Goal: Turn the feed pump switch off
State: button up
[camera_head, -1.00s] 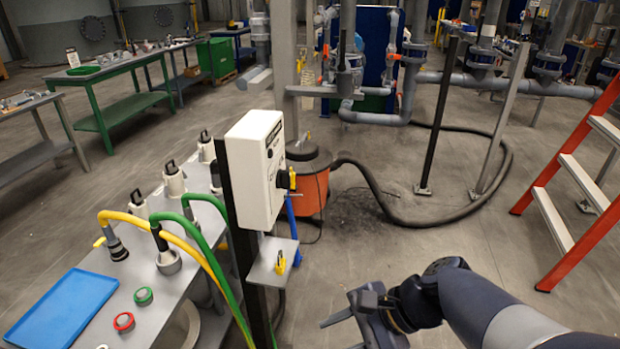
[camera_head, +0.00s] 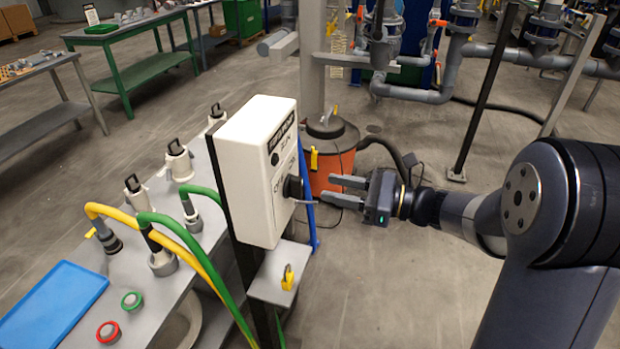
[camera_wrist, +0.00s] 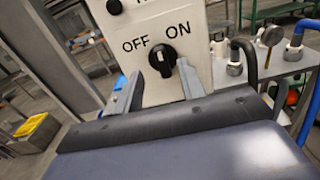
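The feed pump switch is a black rotary knob (camera_head: 293,187) on the right-hand face of a white control box (camera_head: 248,165). In the wrist view the knob (camera_wrist: 162,57) sits below the printed words OFF and ON, OFF at left and ON at right. I cannot clearly tell which word its pointer faces. My gripper (camera_head: 328,188) is to the right of the knob in the head view, pointing at it. Its two fingers are apart and empty. In the wrist view the fingertips (camera_wrist: 157,67) appear on either side of the knob, and no contact shows.
A small shelf (camera_head: 275,288) with a yellow padlock (camera_head: 288,278) is under the box. A grey bench (camera_head: 152,300) with green and yellow hoses, a blue tray (camera_head: 50,305) and red and green rings is at left. An orange drum (camera_head: 330,155) stands behind.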

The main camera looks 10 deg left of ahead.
aim_at(302, 182)
jog(key=a, duration=0.6)
jog(key=shift+w+a+p, duration=0.15)
jog(key=shift+w+p, duration=0.1)
jog(key=shift+p, duration=0.1)
grip_shut()
